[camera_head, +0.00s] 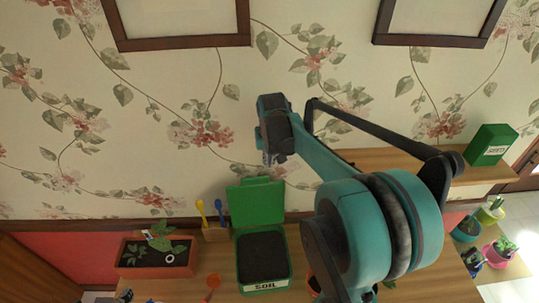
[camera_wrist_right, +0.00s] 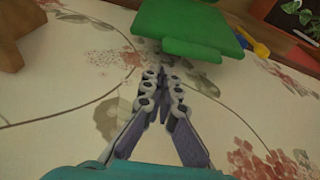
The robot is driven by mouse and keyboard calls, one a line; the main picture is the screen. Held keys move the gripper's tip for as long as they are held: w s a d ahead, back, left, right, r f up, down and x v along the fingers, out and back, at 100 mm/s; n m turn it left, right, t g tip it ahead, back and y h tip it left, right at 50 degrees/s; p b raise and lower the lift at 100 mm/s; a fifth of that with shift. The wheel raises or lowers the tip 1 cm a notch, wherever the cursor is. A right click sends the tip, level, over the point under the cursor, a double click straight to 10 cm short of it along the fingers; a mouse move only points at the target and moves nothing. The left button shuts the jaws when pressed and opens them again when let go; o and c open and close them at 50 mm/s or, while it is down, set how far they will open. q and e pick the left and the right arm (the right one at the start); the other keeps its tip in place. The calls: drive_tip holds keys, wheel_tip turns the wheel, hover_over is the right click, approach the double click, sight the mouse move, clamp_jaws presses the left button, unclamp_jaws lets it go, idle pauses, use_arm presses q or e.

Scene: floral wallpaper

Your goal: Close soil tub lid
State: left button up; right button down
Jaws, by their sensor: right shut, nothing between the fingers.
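The green soil tub (camera_head: 240,270), with a "SOIL" label on its front, stands on the wooden table and shows dark soil inside. Its green lid (camera_head: 256,203) is open, standing up at the back of the tub near the wall. My right gripper (camera_head: 268,158) is shut and empty, above and behind the raised lid, by the wallpaper. In the right wrist view the lid (camera_wrist_right: 185,28) lies just beyond the shut fingertips (camera_wrist_right: 162,76), with no clear contact. My left gripper cannot be made out.
A small holder (camera_head: 215,234) with yellow and blue tools stands left of the tub. A planter (camera_head: 150,270) sits farther left, and an orange scoop (camera_head: 211,283) lies between. A wooden shelf (camera_head: 385,163) with a green box (camera_head: 490,146) is at right.

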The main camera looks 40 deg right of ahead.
use_arm(q)
drive_tip(key=shift+w+d, duration=0.1)
use_arm(e)
drive_tip(key=shift+x, duration=3.05)
drive_tip(key=shift+w+d, duration=0.1)
